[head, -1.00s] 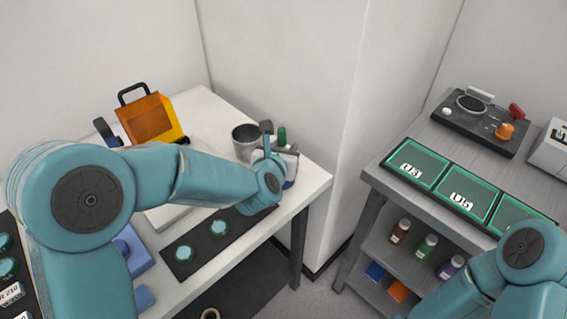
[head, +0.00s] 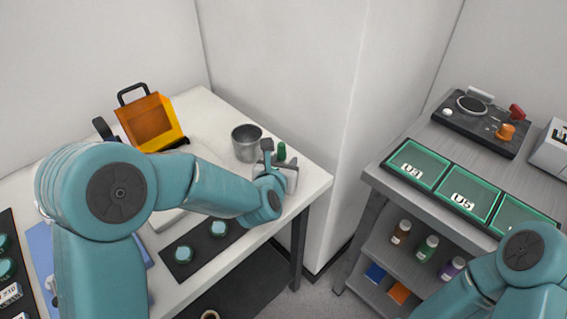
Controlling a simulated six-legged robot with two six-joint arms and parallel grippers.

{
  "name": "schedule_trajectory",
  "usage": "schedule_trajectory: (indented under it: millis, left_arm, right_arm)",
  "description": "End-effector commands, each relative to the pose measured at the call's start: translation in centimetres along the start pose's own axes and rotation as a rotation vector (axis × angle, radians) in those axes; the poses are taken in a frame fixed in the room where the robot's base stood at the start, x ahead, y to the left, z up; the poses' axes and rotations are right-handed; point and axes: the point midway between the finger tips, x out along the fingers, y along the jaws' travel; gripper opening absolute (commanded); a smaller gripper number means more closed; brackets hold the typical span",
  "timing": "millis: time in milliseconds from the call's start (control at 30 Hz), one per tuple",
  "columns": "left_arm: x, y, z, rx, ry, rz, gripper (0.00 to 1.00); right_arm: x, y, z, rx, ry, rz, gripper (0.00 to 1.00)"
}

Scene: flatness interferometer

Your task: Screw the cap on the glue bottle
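My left arm reaches across the white table to its back right corner. My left gripper (head: 287,172) is there, pale grey and small in the head view, partly hidden by my own wrist. A small green piece (head: 281,151), which looks like a cap or bottle top, shows just behind and above the gripper. I cannot tell whether the fingers touch it or hold it. No glue bottle body shows clearly; the wrist and gripper cover that spot. My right arm shows at the lower right, but its gripper is out of view.
A grey metal cup (head: 246,146) stands close left of the gripper. An orange open box (head: 150,120) is further left. A dark strip (head: 203,243) with teal round pieces lies along the front edge. A grey bench (head: 375,178) stands right, across a gap.

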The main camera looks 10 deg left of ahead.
Motion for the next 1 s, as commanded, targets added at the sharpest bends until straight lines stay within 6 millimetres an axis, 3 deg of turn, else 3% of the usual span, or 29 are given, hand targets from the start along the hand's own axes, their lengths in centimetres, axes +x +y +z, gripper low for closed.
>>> schedule_trajectory:
  millis: [33, 67, 467, 800, 1000]
  left_arm:
    - [0.0, 0.0, 0.1, 0.000, -0.001, 0.000, 0.57]
    - [0.0, 0.0, 0.1, 0.000, 0.000, 0.000, 0.63]
    - [-0.5, 0.0, 0.3, 0.000, 0.000, -0.001, 0.63]
    - [-7.7, -0.1, 0.3, 0.000, -0.004, -0.003, 0.63]
    - [-11.0, -0.1, 0.3, 0.000, -0.002, -0.002, 0.63]
  right_arm:
    - [0.0, 0.0, 0.0, 0.000, 0.000, 0.000, 0.50]
    - [-0.1, 0.0, 0.0, 0.000, 0.000, 0.000, 0.50]
    - [-0.4, -0.1, 0.0, 0.000, 0.001, 0.000, 0.50]
    - [0.7, 0.3, 0.0, 0.000, 0.000, 0.000, 0.50]
    - [0.9, 0.3, 0.0, 0.000, 0.000, 0.000, 0.50]
